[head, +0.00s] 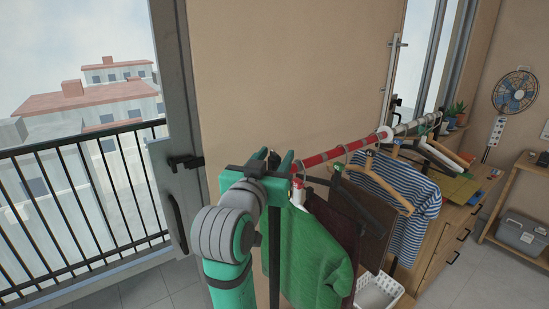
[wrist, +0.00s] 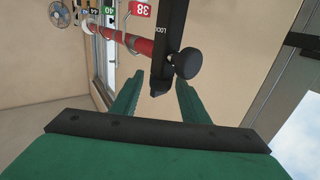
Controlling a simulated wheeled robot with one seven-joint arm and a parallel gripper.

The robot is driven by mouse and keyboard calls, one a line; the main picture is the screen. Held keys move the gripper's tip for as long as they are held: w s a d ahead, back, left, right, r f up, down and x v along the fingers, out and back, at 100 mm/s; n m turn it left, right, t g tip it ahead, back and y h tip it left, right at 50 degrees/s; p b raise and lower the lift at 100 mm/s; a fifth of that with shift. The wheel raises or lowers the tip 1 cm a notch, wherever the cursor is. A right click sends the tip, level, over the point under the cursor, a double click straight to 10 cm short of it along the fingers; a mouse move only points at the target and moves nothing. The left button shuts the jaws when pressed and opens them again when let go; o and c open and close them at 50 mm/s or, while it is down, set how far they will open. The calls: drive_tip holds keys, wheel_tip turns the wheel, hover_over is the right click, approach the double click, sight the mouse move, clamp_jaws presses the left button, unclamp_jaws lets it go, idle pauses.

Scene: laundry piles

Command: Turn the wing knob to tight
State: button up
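The black wing knob (wrist: 187,64) sticks out sideways from the black end post (wrist: 168,30) of the clothes rail in the wrist view. White letters on the post look like part of "LOOSE", partly cut off. My gripper (wrist: 157,88) is open and empty, with its two green fingers spread apart. The knob lies just beyond the right fingertip, not between the fingers; I cannot tell whether they touch. In the head view my gripper (head: 275,164) is at the near end of the rail, and the knob is hard to make out there.
The red and white rail (head: 340,149) runs away to the right with hangers, a green top (head: 318,255) and a striped shirt (head: 400,205). A white basket (head: 379,291) stands below. A beige wall is behind; a balcony door and railing (head: 85,190) are at left.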

drive_tip(key=c, duration=0.8)
drive_tip(key=shift+c, duration=0.2)
drive_tip(key=shift+d+y, duration=0.1)
drive_tip(key=shift+y, duration=0.2)
drive_tip(key=shift+n+y, duration=0.3)
drive_tip(key=shift+n, duration=0.1)
drive_tip(key=shift+n+y, duration=0.4)
drive_tip(key=shift+y, duration=0.2)
drive_tip(key=o, duration=1)
drive_tip(key=shift+o, duration=0.2)
drive_tip(key=shift+s+a, duration=0.1)
drive_tip(key=shift+a, duration=0.1)
